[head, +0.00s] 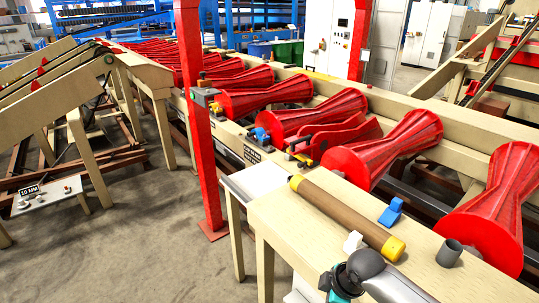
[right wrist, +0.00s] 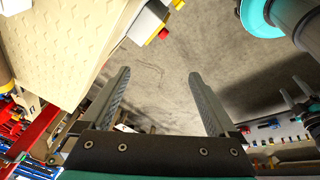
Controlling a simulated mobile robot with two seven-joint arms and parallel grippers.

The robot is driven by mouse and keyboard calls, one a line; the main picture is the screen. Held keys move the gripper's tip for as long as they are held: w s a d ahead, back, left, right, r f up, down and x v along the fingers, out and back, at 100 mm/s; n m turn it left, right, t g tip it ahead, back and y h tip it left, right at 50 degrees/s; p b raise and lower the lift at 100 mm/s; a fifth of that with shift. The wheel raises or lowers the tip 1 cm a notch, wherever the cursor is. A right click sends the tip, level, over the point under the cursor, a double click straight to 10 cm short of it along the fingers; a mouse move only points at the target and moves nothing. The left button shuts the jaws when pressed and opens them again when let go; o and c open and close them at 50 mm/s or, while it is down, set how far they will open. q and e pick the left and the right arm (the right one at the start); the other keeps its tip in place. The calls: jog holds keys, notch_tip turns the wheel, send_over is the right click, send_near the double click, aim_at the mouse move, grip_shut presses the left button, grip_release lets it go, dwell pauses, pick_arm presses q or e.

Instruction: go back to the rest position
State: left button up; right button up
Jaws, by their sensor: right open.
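My right gripper (right wrist: 158,76) shows in the right wrist view. Its two grey fingers stand wide apart with nothing between them, and grey floor lies beyond. The head view shows a grey and teal arm link of mine at the bottom edge, close to the near end of the beige bench (head: 286,222); no fingers show there. My left gripper is in neither view.
On the bench lie a brown roll (head: 345,217) with yellow ends, a blue piece (head: 391,212), a white block (head: 353,242) and a dark grey cup (head: 449,253). Red rollers (head: 397,143) line the conveyor behind. A red post (head: 201,140) stands left; open floor (head: 140,245) lies beside it.

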jog(key=s+d+f+m+h, duration=0.1)
jog(key=s+d+f+m, duration=0.25)
jog(key=s+f, duration=0.45)
jog(key=s+d+f+m+h, duration=0.1)
jog(key=s+d+f+m, duration=0.25)
jog(key=f, duration=0.85)
jog(key=s+a+f+m+g, duration=0.1)
jog(key=s+f+m, duration=0.3)
jog(key=s, duration=1.1)
jog(key=s+f+m+g, duration=0.15)
jog(key=s+f, duration=0.45)
jog(key=s, duration=0.9)
pick_arm(q)
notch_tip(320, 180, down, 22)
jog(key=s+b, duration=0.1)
jog(key=b, duration=2.1)
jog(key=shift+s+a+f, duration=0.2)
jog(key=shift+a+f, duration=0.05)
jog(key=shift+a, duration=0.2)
pick_arm(e)
notch_tip(320, 180, down, 22)
jog(key=w, duration=0.2)
jog(key=shift+d+h, duration=0.2)
jog(key=shift+h, duration=0.1)
